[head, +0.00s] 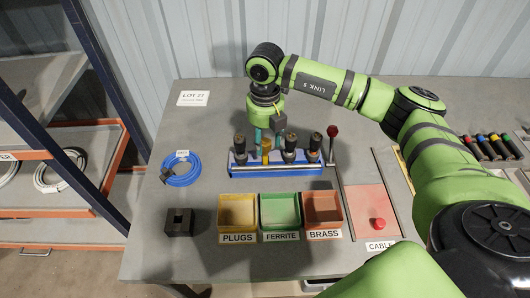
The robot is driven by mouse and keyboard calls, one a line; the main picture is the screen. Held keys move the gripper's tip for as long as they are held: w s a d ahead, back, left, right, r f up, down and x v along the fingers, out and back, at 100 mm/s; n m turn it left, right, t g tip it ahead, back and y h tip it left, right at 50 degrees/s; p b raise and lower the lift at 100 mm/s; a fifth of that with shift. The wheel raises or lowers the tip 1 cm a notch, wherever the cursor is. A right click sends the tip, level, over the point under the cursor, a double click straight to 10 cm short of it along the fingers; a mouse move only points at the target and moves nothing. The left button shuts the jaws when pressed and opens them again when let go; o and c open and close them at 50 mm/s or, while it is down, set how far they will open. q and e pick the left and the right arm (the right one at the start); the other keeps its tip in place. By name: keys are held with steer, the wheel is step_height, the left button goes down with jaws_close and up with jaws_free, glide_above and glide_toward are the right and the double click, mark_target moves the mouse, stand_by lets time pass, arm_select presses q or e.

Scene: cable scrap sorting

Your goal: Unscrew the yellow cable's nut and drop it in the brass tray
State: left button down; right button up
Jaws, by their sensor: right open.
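The blue rack (277,170) holds several upright dark connectors in a row. A yellow upright piece (266,145), which looks like the yellow cable's end, stands second from the left; its nut is too small to make out. My right gripper (268,137) points down from above with its teal fingertips apart, around or just in front of the yellow piece; I cannot tell if they touch it. It is open. The orange-brown brass tray (323,225) stands in front of the rack, on the right of three trays, and looks empty. My left gripper is not in view.
The yellow plugs tray (237,222) and green ferrite tray (281,222) stand left of the brass tray. A red-knobbed lever (332,131) rises at the rack's right end. A blue cable coil (180,172) and black block (179,223) lie left; a red button (378,223) is right.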

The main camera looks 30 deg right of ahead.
steer(key=c, duration=0.3)
jaws_close()
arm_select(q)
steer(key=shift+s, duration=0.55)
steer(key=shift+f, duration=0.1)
